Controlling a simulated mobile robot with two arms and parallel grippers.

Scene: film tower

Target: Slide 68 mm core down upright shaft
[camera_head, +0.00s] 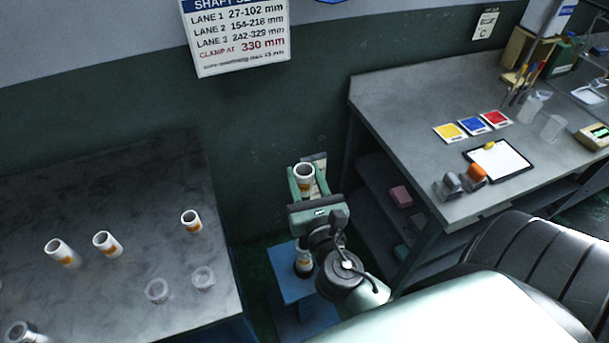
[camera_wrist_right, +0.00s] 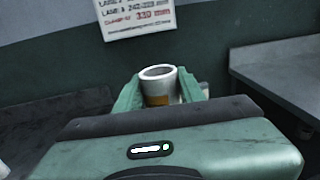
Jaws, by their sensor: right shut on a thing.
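My right gripper (camera_head: 303,182) is shut on a white core (camera_head: 304,171) with an orange band, held upright with its open top facing up. In the right wrist view the core (camera_wrist_right: 158,86) stands between the two green fingers. Below the gripper is a blue stand (camera_head: 291,285). Another white piece with an orange band (camera_head: 304,268) shows low above the stand, partly behind my wrist. The upright shaft is not clearly visible; my gripper and wrist cover the space over the stand. My left gripper is not in view.
Several white cores, one of them here (camera_head: 191,221), stand on the dark left table (camera_head: 120,180) with clear cups (camera_head: 203,278). A right workbench (camera_head: 395,90) holds a clipboard (camera_head: 500,162) and colored cards. A wall sign (camera_head: 236,35) lists lanes and a clamp height.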

